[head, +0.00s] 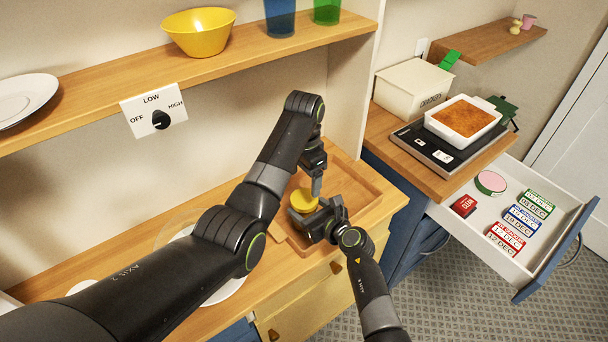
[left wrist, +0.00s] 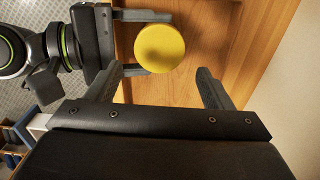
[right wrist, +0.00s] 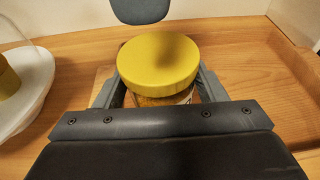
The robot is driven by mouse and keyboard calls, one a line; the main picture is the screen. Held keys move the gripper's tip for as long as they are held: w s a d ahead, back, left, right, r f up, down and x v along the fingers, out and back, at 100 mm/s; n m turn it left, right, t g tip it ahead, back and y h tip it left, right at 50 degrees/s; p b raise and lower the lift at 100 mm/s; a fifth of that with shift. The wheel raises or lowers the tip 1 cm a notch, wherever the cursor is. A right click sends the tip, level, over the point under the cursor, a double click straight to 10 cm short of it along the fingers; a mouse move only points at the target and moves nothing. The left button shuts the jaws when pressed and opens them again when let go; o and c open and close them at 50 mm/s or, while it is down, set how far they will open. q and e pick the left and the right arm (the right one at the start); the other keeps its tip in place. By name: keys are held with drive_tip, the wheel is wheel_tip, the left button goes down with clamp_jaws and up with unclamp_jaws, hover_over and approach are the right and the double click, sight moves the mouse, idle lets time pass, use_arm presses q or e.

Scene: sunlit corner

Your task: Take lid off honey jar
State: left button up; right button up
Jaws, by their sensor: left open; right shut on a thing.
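The honey jar (right wrist: 165,99) stands upright in the wooden tray, with its round yellow lid (head: 303,199) on top. My right gripper (head: 311,216) is shut on the jar's body below the lid, one finger on each side in the right wrist view. My left gripper (head: 317,186) is open above the lid. In the left wrist view the lid (left wrist: 160,48) shows ahead of the open fingers, apart from them. Most of the jar's body is hidden by the lid and the right gripper.
The wooden tray (head: 368,188) has a raised rim. A white plate (right wrist: 36,90) lies left of the jar, partly hidden by my left arm in the head view. A shelf (head: 240,50) runs above. An open drawer (head: 475,216) juts out at right.

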sight(304, 198)
use_arm(q)
wheel_tip(304, 198, down, 8)
drive_tip(key=shift+r, duration=0.15)
idle(0.4)
drive_tip(key=c, duration=0.8)
drive_tip(key=n, duration=0.2)
drive_tip(key=shift+n, duration=0.4)
drive_tip(key=shift+r, duration=0.2)
drive_tip(key=shift+r, duration=0.9)
drive_tip(key=shift+r, duration=2.05)
